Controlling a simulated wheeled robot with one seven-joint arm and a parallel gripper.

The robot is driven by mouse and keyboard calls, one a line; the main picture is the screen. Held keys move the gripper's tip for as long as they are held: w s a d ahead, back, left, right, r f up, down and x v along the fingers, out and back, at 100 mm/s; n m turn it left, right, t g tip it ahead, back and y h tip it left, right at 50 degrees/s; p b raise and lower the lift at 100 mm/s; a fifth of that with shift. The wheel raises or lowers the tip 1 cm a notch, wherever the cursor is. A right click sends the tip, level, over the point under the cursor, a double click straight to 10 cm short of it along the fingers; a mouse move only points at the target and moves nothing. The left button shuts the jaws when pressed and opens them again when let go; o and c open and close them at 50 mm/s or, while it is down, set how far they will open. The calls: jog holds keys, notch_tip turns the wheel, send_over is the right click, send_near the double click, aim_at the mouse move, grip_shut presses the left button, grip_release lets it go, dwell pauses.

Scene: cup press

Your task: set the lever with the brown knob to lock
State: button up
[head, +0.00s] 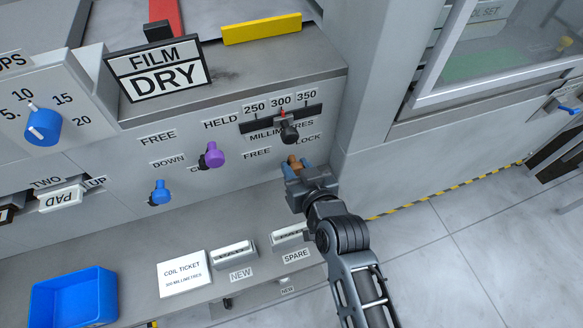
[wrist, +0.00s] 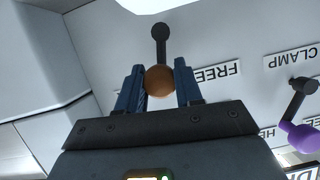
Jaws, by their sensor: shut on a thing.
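The brown knob (head: 293,160) is between the two blue fingers of my gripper (head: 297,167), at the right end of the grey front panel. In the wrist view the round brown knob (wrist: 159,82) sits between the fingertips of my gripper (wrist: 160,88), which is shut on it. The dark lever arm (wrist: 160,48) runs straight from the knob to its pivot. The FREE label (wrist: 216,75) lies beside the knob, apart from it. In the head view the LOCK label (head: 308,138) is up and right of the knob. My gripper hides the pivot there.
A black slider knob (head: 289,132) sticks out just above my gripper. A purple-knobbed lever (head: 212,154) and a blue-knobbed lever (head: 160,192) are to the left. A ledge with a SPARE label (head: 296,255) runs below. Open floor (head: 465,240) lies right.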

jog(key=shift+w+d+f+m+y+b, duration=0.1)
jog(key=shift+w+d+m+y+b, duration=0.1)
jog(key=shift+d+m+y+b, duration=0.4)
jog(key=shift+w+d+f+m+y+b, duration=0.1)
jog(key=shift+w+d+m+y+b, duration=0.15)
jog(key=shift+m+b, duration=0.55)
jog(key=shift+d, duration=0.15)
jog(key=o, duration=1)
jog(key=shift+s, duration=0.1)
jog(key=shift+f, duration=0.1)
jog(key=shift+s, duration=0.1)
jog(key=shift+b+v, duration=0.4)
jog(key=shift+v, duration=3.4)
jog(key=shift+s, duration=0.1)
